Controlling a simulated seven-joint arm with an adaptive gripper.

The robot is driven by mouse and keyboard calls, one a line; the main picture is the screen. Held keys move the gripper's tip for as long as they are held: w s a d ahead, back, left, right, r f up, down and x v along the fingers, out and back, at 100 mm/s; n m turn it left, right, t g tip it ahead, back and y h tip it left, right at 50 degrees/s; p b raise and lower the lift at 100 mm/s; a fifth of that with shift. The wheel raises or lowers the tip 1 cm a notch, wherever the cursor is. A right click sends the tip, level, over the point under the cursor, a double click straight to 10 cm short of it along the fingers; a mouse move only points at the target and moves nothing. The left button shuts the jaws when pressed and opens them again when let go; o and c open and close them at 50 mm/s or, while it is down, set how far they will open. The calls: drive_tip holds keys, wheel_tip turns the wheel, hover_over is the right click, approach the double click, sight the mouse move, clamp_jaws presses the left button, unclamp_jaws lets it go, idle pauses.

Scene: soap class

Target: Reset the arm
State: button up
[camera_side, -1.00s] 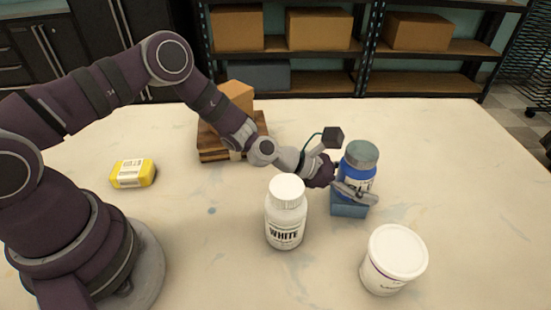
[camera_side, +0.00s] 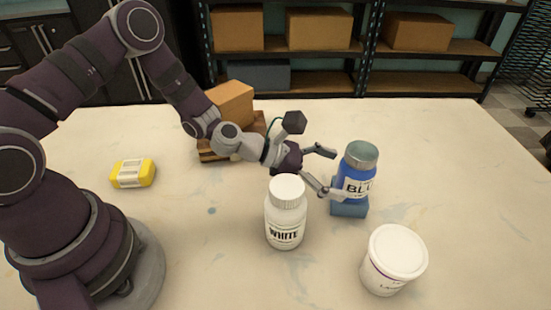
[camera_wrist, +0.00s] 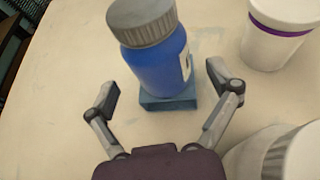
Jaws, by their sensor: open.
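My gripper (camera_side: 326,171) is open and empty, to the left of the blue bottle (camera_side: 357,178). The blue bottle has a grey-green lid and stands upright on a small blue block (camera_side: 348,209). In the wrist view, the blue bottle (camera_wrist: 157,62) is just beyond the two spread fingers of my gripper (camera_wrist: 170,92), with the block (camera_wrist: 170,103) under it. One fingertip looks close to the bottle in the side view; I cannot tell whether it touches.
A white bottle (camera_side: 285,220) stands in front of my gripper. A white tub (camera_side: 393,262) is at the front right. A yellow-and-white package (camera_side: 132,173) lies at left. A wooden box (camera_side: 232,104) sits behind my forearm. The right side of the table (camera_side: 470,200) is clear.

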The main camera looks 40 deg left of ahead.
drive_tip(key=shift+v, duration=0.9)
drive_tip(key=s+a+r+m+g+y, duration=0.3)
drive_tip(key=s+a+r+m+y, duration=0.7)
drive_tip(key=m, duration=1.6)
drive_tip(key=s+a+r, duration=0.4)
drive_tip(key=s, duration=0.3)
drive_tip(key=shift+a+r+g, duration=0.3)
drive_tip(key=shift+r, duration=0.05)
